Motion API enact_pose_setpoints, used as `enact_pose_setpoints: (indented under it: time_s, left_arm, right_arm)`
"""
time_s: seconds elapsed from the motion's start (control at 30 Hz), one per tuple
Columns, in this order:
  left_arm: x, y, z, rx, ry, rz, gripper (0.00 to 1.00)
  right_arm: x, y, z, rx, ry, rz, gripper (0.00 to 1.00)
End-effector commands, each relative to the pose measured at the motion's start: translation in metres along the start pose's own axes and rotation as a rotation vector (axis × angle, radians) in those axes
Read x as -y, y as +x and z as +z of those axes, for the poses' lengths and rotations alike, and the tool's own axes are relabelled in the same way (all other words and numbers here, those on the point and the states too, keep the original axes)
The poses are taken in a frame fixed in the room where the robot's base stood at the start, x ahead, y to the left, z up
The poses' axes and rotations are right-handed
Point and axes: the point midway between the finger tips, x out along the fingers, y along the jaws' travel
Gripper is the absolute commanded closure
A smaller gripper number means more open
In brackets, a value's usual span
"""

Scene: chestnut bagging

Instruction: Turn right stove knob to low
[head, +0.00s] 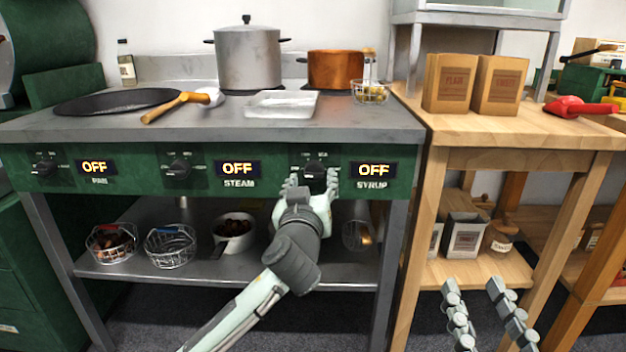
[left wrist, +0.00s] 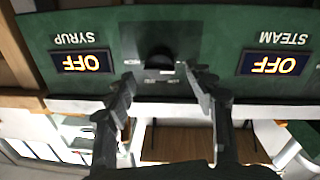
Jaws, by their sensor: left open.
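The right stove knob (head: 315,172) is a dark knob on the green front panel, beside the SYRUP display (head: 373,170), which reads OFF. My left gripper (head: 312,182) is at this knob, its open fingers on either side of it. In the left wrist view the picture is upside down; the dark knob (left wrist: 160,60) shows between and just beyond the two fingertips of my left gripper (left wrist: 163,78). Whether the fingers touch it I cannot tell. My right gripper (head: 487,290) is low at the right, fingers apart and empty.
The PAN knob (head: 43,165) and STEAM knob (head: 178,168) sit further left, their displays also reading OFF. A steel pot (head: 248,60), a copper pot (head: 336,70) and a black pan (head: 117,101) stand on top. A wooden table (head: 520,125) adjoins at right.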

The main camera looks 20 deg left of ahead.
Motion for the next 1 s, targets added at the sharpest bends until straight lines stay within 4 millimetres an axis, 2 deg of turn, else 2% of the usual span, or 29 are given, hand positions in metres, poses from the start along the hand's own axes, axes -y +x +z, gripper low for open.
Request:
enact_pose_setpoints:
  time_s: [0.1,0.2,0.47,0.83,0.87,1.0]
  left_arm:
    - [0.0,0.013,0.0,0.001,0.001,-0.001,0.45]
    - [0.0,0.018,0.001,0.001,0.001,0.0,0.45]
    - [0.0,0.019,0.001,0.002,0.0,0.0,0.45]
    - [0.001,0.019,0.001,0.002,0.0,-0.001,0.91]
    - [0.001,0.019,0.001,0.002,0.0,-0.002,0.94]
    - [0.001,0.019,0.001,0.003,0.005,-0.002,0.94]
  right_arm:
    - [0.0,0.0,-0.001,-0.004,0.001,-0.001,0.6]
    - [0.001,0.0,-0.001,-0.006,0.001,-0.001,0.6]
    - [0.001,0.0,-0.001,-0.006,0.001,-0.001,0.6]
    - [0.001,0.0,-0.001,-0.006,0.001,-0.001,0.6]
    - [0.001,0.0,-0.001,-0.006,0.001,-0.001,0.6]
    - [0.001,0.0,-0.001,-0.003,0.0,-0.001,0.6]
